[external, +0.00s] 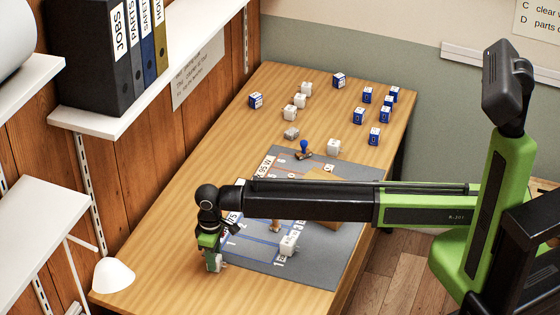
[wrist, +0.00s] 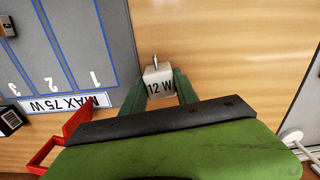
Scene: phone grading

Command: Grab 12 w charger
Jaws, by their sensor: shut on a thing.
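The 12 W charger (wrist: 158,82) is a small pale block with "12 W" in dark print and a metal prong on top. My gripper (wrist: 159,92) is shut on it, with one green finger on each side. In the external view my gripper (external: 211,258) points down over the bare wood left of the grey mat. A small pale part of the charger (external: 221,264) shows beside the fingers there. I cannot tell whether it touches the table.
The grey mat (external: 262,276) with numbered blue lanes lies to the right and bears another white charger (external: 289,244). White and blue blocks (external: 374,136) stand farther back. A white cone (external: 113,275) is at the table's left edge. My arm crosses over the mat.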

